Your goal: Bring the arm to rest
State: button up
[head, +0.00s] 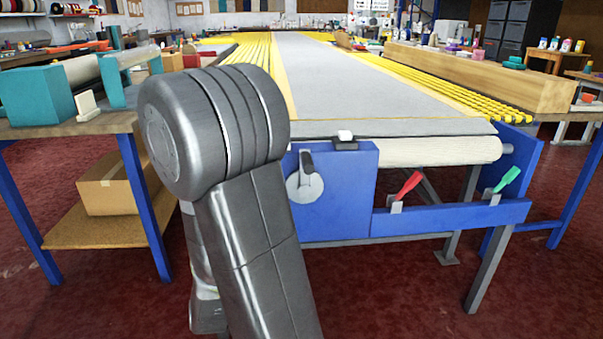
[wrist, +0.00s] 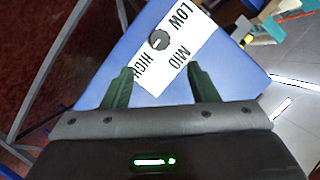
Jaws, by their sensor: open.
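My gripper (wrist: 160,68) shows in the wrist view with its two dark green fingers apart and nothing between them. Past the fingertips is a blue panel (wrist: 118,62) with a white label (wrist: 184,52) reading LOW, MID and HIGH. A small dark round knob (wrist: 159,40) sits on the label. I cannot tell how far the fingertips are from the panel. In the head view my grey arm stands raised in the left middle, and my gripper is hidden there.
A long table with a blue end frame (head: 450,218) and grey cloth (head: 400,128) stands ahead. A red lever (head: 408,185) and a green lever (head: 507,179) stick out at its front. A side bench with teal blocks (head: 38,95) is at left. Red floor (head: 385,290) is open in front.

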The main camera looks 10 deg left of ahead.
jog(key=b+x, duration=0.2)
jog(key=x, duration=1)
jog(key=shift+s, duration=0.15)
jog(key=p+v, duration=0.3)
jog(key=v, duration=1.1)
jog(key=w+a+f+n+t+h+p, duration=0.1)
jog(key=w+a+f+n+h+p, duration=0.1)
jog(key=w+a+n+h+p, duration=0.1)
jog(key=w+a+f+n+t+h+p, duration=0.1)
jog(key=w+a+n+h+p, duration=0.3)
jog(key=w+n+p, duration=0.4)
jog(key=n+h+p, duration=0.1)
jog(key=n+p, duration=0.1)
jog(key=shift+w+a+f+n+h+p, duration=0.3)
jog(key=shift+w+a+f+n+h, duration=0.05)
jog(key=shift+f+n+h, duration=0.05)
dwell(1.1)
dwell(0.4)
